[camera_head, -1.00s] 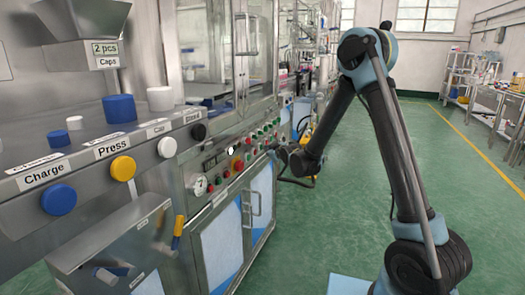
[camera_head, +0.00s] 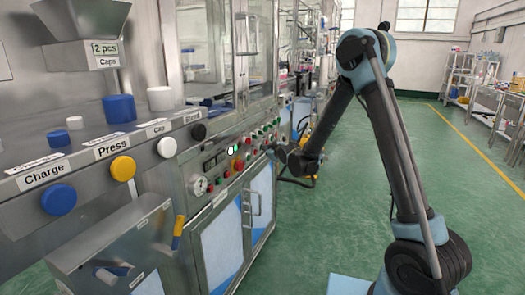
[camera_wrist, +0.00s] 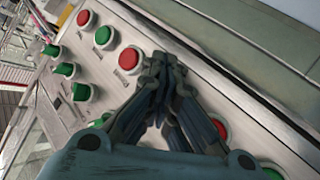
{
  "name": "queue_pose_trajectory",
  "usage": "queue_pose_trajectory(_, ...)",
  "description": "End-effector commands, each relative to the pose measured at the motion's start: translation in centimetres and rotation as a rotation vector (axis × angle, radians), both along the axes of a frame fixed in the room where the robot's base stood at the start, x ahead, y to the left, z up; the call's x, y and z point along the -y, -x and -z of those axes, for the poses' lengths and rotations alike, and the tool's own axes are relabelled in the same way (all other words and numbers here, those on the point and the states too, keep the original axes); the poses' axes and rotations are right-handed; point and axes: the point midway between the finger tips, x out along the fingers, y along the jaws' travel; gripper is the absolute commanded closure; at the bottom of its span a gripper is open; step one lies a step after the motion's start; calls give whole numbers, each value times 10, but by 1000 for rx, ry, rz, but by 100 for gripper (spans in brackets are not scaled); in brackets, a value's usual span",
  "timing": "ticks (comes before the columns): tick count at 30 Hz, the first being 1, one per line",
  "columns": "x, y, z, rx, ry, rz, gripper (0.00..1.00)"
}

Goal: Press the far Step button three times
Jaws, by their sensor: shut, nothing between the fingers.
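A control panel with rows of red and green buttons shows in the head view (camera_head: 213,166) and the wrist view (camera_wrist: 105,65). I cannot read which button is labelled Step. My gripper (camera_head: 270,150) is at the panel's far end, in front of its face. In the wrist view my gripper (camera_wrist: 158,68) is shut and empty, its tips just beside a red button (camera_wrist: 129,59). I cannot tell whether they touch the panel. Another red button (camera_wrist: 220,130) is partly hidden by the fingers. A green button (camera_wrist: 103,36) and a further red button (camera_wrist: 86,18) lie beyond.
Several green knobs (camera_wrist: 64,69) form a second row. Nearer are a blue Charge button (camera_head: 58,199), a yellow Press button (camera_head: 123,168) and a white Cap button (camera_head: 167,147). A cabinet handle (camera_head: 257,193) sticks out below.

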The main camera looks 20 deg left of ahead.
Motion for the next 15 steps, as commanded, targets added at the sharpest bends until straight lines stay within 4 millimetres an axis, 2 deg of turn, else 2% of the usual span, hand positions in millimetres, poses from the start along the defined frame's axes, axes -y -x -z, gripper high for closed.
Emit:
queue_pose_trajectory(7, 3, 0, 0, -1, -1, 0, 100)
queue_pose_trajectory(15, 15, 2, 0, 0, 0, 0, 100)
